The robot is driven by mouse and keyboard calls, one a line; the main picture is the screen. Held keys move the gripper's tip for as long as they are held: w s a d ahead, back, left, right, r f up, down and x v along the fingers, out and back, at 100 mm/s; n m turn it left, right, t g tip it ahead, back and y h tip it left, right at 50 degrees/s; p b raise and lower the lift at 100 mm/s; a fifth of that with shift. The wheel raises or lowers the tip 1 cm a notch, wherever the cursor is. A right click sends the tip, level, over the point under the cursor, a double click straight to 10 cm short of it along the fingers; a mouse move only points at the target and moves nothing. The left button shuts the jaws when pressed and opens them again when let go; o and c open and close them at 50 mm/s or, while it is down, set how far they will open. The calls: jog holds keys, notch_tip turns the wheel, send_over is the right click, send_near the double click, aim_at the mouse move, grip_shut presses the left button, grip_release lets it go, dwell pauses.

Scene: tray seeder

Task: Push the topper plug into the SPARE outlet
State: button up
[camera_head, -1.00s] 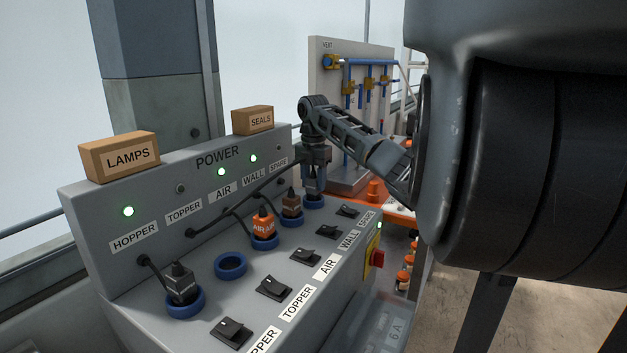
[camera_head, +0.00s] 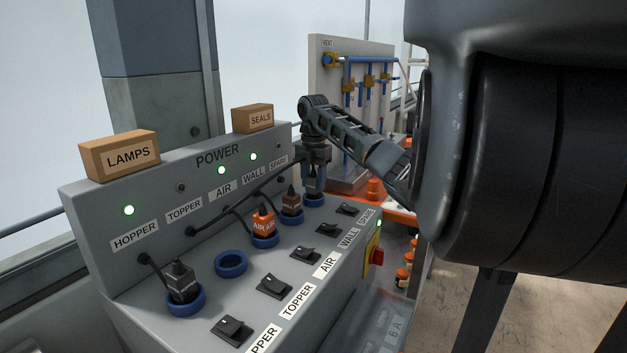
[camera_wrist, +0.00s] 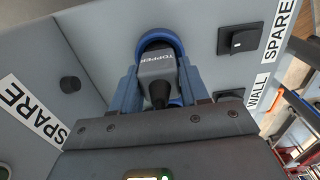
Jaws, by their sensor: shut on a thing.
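The grey topper plug (camera_wrist: 157,68), labelled TOPPER, is between the blue fingers of my gripper (camera_wrist: 158,75) in the wrist view, with its dark cable end toward the camera. My gripper is shut on it. The blue ring of the SPARE outlet (camera_wrist: 158,38) shows around the plug's far end. In the head view my gripper (camera_head: 314,180) points down at the SPARE outlet (camera_head: 314,200), at the far end of the panel row. The plug is mostly hidden there by the gripper. I cannot tell how deep the plug sits.
The TOPPER outlet (camera_head: 231,263) is empty. Switches line the front, including the spare switch (camera_wrist: 239,40). Boxes (camera_head: 119,155) sit on top.

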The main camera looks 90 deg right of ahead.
jog(key=shift+f, duration=0.35)
jog(key=o, duration=1.2)
jog(key=shift+o, duration=0.2)
jog(key=shift+r, duration=3.9)
